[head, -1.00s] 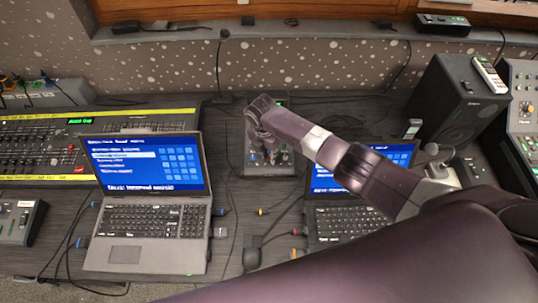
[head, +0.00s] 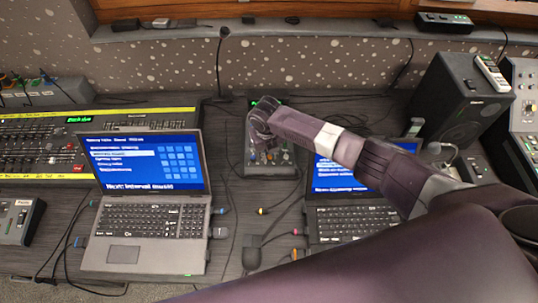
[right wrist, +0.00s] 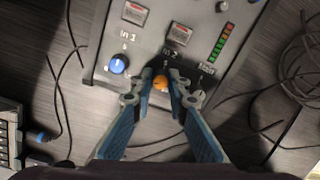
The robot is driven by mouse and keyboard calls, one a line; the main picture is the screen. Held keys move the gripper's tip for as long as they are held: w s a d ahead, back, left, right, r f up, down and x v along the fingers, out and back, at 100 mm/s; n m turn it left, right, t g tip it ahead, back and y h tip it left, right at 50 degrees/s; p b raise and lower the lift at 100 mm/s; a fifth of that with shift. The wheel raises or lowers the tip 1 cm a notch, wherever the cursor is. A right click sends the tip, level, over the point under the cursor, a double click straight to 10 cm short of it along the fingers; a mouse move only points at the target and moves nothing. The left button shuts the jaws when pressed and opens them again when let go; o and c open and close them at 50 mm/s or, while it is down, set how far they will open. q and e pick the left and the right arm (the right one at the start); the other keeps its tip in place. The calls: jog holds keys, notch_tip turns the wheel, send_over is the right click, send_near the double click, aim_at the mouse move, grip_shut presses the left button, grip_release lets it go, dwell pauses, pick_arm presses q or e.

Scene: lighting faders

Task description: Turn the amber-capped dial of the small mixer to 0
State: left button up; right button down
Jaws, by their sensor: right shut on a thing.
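The small mixer (head: 283,172) is a dark grey box between the two laptops, partly hidden by my right arm in the head view. In the right wrist view its panel (right wrist: 148,46) shows a blue-capped dial (right wrist: 118,64), printed labels and a green-to-red level meter. The amber-capped dial (right wrist: 161,83) lies between the fingertips of my right gripper (right wrist: 162,88), which is shut on it. In the head view my right gripper (head: 260,124) is over the mixer and hides that dial. Its pointer and scale cannot be read. My left gripper is out of view.
A left laptop (head: 150,215) and a right laptop (head: 335,222) flank the mixer. A large fader console (head: 40,150) is at left, a black speaker (head: 455,105) at right. Cables (right wrist: 70,100) lie on both sides of the mixer.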

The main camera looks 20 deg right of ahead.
jog(key=shift+n, duration=1)
jog(key=c, duration=1.9)
grip_release()
jog(key=shift+r, duration=0.1)
jog(key=r, duration=0.4)
jog(key=s+r, duration=0.1)
jog(key=r, duration=0.2)
jog(key=s+a+r, duration=0.1)
jog(key=r, duration=0.3)
jog(key=shift+r, duration=0.35)
